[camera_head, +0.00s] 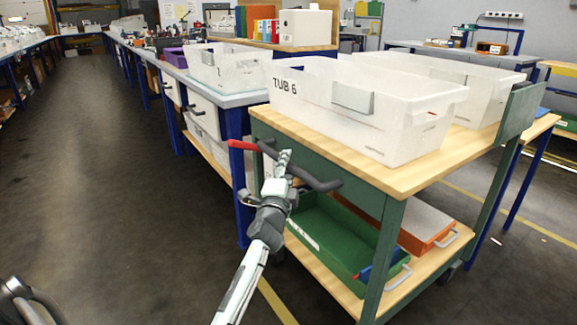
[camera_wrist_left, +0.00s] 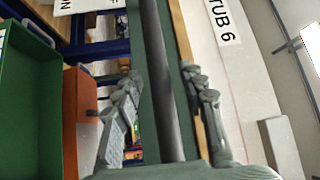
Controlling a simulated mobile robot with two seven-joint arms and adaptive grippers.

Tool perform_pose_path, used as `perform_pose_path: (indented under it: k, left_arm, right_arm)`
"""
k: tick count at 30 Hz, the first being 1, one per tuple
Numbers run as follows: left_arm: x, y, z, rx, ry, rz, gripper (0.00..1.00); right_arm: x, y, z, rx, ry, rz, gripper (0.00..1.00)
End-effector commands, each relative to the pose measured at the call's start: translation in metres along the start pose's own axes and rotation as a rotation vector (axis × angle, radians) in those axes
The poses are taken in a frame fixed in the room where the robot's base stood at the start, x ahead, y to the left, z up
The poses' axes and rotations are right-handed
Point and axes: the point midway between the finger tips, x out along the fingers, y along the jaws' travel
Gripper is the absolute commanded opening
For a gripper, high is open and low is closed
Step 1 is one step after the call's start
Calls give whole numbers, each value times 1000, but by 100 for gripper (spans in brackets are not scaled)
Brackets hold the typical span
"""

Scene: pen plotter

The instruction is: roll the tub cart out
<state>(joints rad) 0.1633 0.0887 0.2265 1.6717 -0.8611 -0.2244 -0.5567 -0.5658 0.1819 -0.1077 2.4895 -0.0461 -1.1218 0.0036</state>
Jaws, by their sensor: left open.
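The tub cart (camera_head: 393,210) has a green frame and wooden shelves, and stands at the right of the head view. A long translucent tub (camera_head: 330,115) marked TUB 6 sits on its top shelf, with a second tub (camera_head: 485,90) behind it. A dark handle bar (camera_head: 308,178) sticks out at the cart's near left end. My left gripper (camera_head: 281,165) is at this bar, fingers open. In the left wrist view the bar (camera_wrist_left: 163,60) runs between the two spread fingers, not clamped. Contact cannot be told.
A red lever (camera_head: 243,146) shows beside the handle. The lower shelf holds a green tray (camera_head: 335,238) and an orange one (camera_head: 425,225). A workbench (camera_head: 222,92) with blue legs stands close to the cart's left. The dark aisle floor (camera_head: 90,180) at left is clear.

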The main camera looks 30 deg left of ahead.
Motion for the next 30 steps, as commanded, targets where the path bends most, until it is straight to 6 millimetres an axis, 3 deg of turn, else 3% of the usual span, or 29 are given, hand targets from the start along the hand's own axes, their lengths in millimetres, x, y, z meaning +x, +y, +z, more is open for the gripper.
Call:
perform_pose_path:
  k: [10,20,30]
  left_arm:
    - [6,0,0,0,0,0,41]
    - [5,0,0,0,0,0,0]
    - [5,0,0,0,0,1,0]
  right_arm:
    - [0,-1,-1,0,3,-1,0]
    - [0,-1,0,0,2,-1,0]
    - [0,-1,0,0,2,-1,0]
